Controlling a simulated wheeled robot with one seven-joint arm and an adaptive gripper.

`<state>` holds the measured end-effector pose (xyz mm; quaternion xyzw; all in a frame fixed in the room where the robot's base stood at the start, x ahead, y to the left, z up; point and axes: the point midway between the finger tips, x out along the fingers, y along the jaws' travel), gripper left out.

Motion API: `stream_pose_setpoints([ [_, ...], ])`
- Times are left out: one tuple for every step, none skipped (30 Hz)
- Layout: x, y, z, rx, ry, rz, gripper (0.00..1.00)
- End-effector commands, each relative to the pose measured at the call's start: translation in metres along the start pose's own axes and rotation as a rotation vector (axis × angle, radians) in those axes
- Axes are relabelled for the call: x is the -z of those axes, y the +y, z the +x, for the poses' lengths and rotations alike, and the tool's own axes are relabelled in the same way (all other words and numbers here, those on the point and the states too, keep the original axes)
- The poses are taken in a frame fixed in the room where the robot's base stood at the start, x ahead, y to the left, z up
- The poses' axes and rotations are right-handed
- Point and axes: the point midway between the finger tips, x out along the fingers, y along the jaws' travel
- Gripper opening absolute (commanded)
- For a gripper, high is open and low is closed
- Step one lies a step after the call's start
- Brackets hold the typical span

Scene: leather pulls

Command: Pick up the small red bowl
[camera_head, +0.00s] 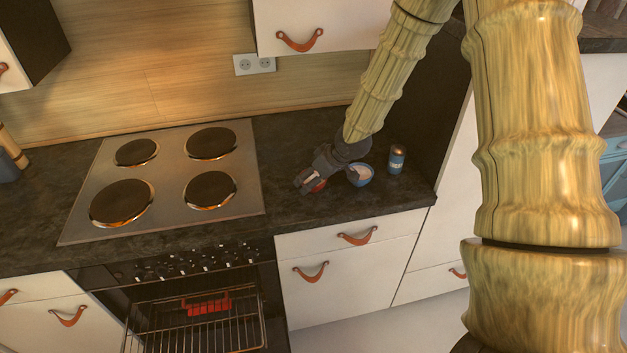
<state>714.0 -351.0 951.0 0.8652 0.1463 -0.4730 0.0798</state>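A small red bowl (319,186) sits on the dark countertop, right of the stove. Most of it is hidden under my gripper (308,182), and only a bit of red shows at the fingers. My gripper reaches down to it from the upper right. The view is too small and covered to tell whether the fingers are open or closed on the bowl.
A blue bowl (361,176) with a pale inside stands just right of my gripper. A blue can (397,158) stands farther right. The stove (170,175) is left. The oven (200,310) below is open, showing a rack. Counter (300,130) behind my gripper is clear.

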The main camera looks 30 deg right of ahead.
Motion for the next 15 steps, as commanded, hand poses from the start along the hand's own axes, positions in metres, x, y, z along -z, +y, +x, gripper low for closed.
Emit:
stream_pose_setpoints([
  [0.0, 0.0, 0.004, 0.0, -0.001, 0.0, 0.99],
  [0.0, 0.0, 0.006, 0.0, -0.001, 0.0, 0.99],
  [0.0, 0.0, 0.008, 0.0, 0.0, 0.0, 0.99],
  [0.0, 0.0, 0.01, 0.0, 0.0, 0.0, 0.99],
  [0.0, 0.0, 0.011, 0.001, 0.0, 0.0, 0.99],
  [0.0, -0.001, 0.012, 0.001, 0.0, 0.0, 0.99],
  [0.0, -0.001, 0.013, 0.001, 0.0, 0.0, 0.99],
  [0.0, -0.001, 0.014, 0.001, 0.001, -0.001, 0.99],
  [0.0, -0.001, 0.014, 0.001, 0.001, -0.001, 0.99],
  [0.0, -0.001, 0.014, 0.001, 0.001, -0.001, 0.99],
  [0.0, -0.001, 0.014, 0.001, 0.001, -0.001, 0.99],
  [0.0, -0.001, 0.014, 0.001, 0.001, -0.001, 0.99],
  [0.0, -0.001, 0.014, 0.001, 0.001, -0.001, 0.99],
  [0.0, -0.001, 0.014, 0.001, 0.001, -0.001, 0.99],
  [0.0, -0.001, 0.014, 0.0, 0.001, 0.0, 0.99],
])
